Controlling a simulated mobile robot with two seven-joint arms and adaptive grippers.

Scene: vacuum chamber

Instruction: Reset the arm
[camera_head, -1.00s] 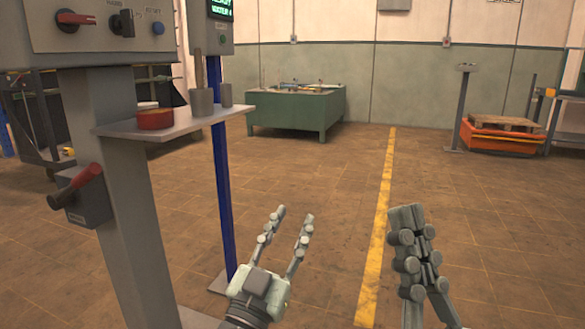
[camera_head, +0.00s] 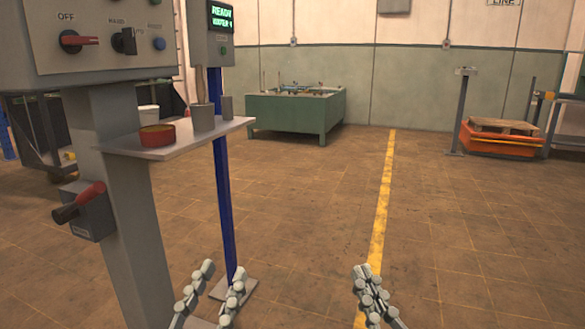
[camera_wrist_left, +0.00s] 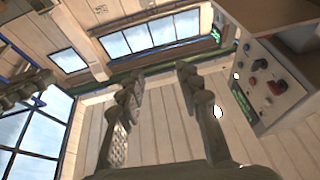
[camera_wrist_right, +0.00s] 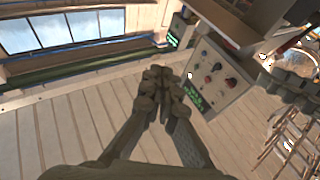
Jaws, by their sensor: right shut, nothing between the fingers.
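My left gripper (camera_head: 222,279) is low in the head view, left of the yellow floor line. Its two fingers stand apart with nothing between them. In the left wrist view its open fingers (camera_wrist_left: 158,82) point up toward the wall and windows. My right gripper (camera_head: 364,276) is at the bottom of the head view, close to the yellow line. Its fingers are together and empty. In the right wrist view the fingertips (camera_wrist_right: 160,80) meet. Only the fingers of both grippers show in the head view; the arms are out of sight below.
A grey control panel (camera_head: 95,65) on a post stands at the left, with a red-handled lever box (camera_head: 92,217). A shelf (camera_head: 185,141) holds a red round container (camera_head: 157,136) and grey cups. A blue post (camera_head: 222,190) stands beside it. A green table (camera_head: 290,115) is far back. The middle floor is clear.

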